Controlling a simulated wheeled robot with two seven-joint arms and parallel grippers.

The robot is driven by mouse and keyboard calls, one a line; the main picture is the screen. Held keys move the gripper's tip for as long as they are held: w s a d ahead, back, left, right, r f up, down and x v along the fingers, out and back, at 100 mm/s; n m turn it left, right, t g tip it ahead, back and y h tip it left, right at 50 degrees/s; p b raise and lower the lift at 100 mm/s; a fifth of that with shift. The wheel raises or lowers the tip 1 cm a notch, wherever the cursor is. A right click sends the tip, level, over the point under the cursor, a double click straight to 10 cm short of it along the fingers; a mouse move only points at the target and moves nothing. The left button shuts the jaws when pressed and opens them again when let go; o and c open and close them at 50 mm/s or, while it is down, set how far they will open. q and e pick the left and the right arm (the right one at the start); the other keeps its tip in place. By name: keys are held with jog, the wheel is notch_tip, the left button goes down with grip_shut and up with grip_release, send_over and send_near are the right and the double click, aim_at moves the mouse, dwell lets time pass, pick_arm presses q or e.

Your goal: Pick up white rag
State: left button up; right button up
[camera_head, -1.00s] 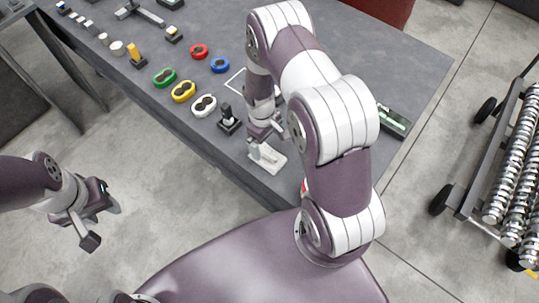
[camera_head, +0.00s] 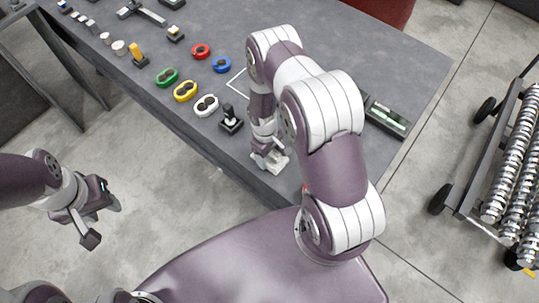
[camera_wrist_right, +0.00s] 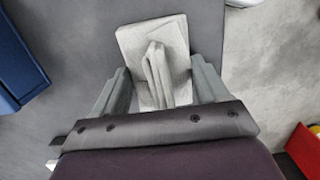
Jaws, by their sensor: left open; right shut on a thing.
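The white rag (camera_head: 278,162) lies at the near edge of the grey table, under my right gripper (camera_head: 264,159). In the right wrist view the rag (camera_wrist_right: 131,42) is a pale folded cloth with a raised fold in its middle. The right gripper (camera_wrist_right: 158,88) has one finger on each side of that fold and is shut on it. Part of the rag is hidden by the gripper in the head view. My left gripper (camera_head: 98,213) is open and empty, off the table at the left, above the floor.
On the table (camera_head: 420,65) stand a black joystick-like piece (camera_head: 231,121) and white (camera_head: 206,105), yellow (camera_head: 185,91), green (camera_head: 166,77), red (camera_head: 201,51) and blue (camera_head: 222,65) ring pieces. A dark tray (camera_head: 387,119) lies at the right. A wheeled rack (camera_head: 470,185) stands on the floor.

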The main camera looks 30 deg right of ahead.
jog(key=shift+r, duration=0.5)
notch_tip(320, 180, up, 3)
jog(key=shift+w+f+b, duration=0.1)
jog(key=shift+b, duration=0.25)
jog(key=s+a+r, duration=0.7)
jog(key=a, duration=0.2)
jog(key=shift+s+r+b, duration=0.15)
jog(key=shift+s+b, duration=0.25)
jog(key=shift+b, duration=0.05)
